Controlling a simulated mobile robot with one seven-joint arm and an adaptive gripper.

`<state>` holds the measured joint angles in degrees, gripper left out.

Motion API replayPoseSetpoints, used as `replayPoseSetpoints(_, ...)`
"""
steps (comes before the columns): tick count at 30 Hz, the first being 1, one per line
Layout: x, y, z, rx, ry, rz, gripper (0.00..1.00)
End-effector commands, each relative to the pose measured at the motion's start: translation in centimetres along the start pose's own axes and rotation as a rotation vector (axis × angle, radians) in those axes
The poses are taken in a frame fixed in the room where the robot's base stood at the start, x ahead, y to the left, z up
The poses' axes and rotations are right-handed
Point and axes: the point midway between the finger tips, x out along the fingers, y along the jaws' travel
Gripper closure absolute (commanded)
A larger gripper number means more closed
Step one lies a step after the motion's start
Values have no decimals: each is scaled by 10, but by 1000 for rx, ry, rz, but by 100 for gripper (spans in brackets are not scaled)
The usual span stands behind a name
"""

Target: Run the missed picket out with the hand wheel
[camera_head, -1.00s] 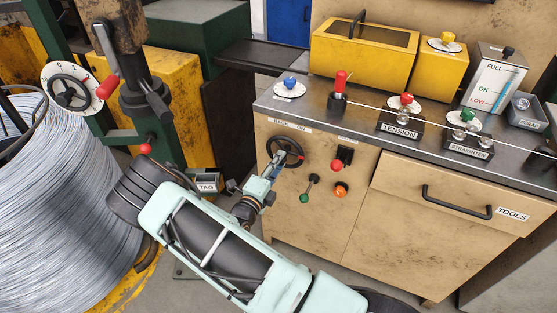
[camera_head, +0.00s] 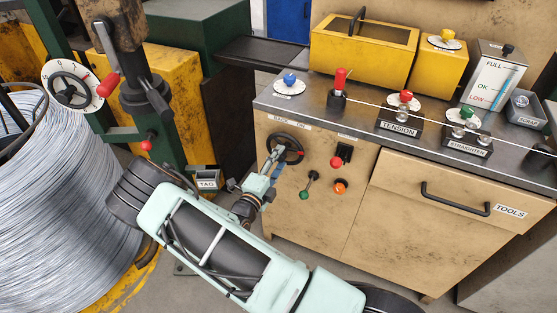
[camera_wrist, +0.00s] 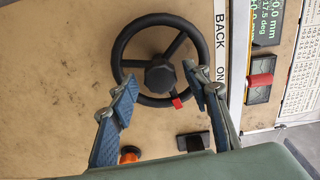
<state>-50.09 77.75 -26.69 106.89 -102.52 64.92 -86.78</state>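The black hand wheel (camera_head: 288,147) is on the upper left of the beige cabinet front. In the wrist view the hand wheel (camera_wrist: 160,75) shows three spokes, a round hub and a red mark (camera_wrist: 177,103) on its lower rim. My gripper (camera_head: 275,158) is at the lower left part of the wheel. In the wrist view my gripper (camera_wrist: 162,82) is open, its two blue-padded fingers either side of the hub and lower rim, the red mark between them. Whether a finger touches the rim I cannot tell. No picket can be made out.
A yellow covered box (camera_head: 362,55) stands on the bench top. A wire coil (camera_head: 65,200) fills the left side.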

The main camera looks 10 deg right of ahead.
Motion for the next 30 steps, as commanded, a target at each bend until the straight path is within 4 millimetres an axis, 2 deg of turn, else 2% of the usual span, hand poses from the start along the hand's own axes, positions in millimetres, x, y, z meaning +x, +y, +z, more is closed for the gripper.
replayPoseSetpoints(7, 0, -1, 1, 1, -1, -2, 56)
replayPoseSetpoints(11, -10, -1, 2, 1, -3, -2, 56)
replayPoseSetpoints(24, -97, 0, 1, 1, -3, 0, 56)
replayPoseSetpoints(30, -117, -1, 0, 1, -1, -1, 56)
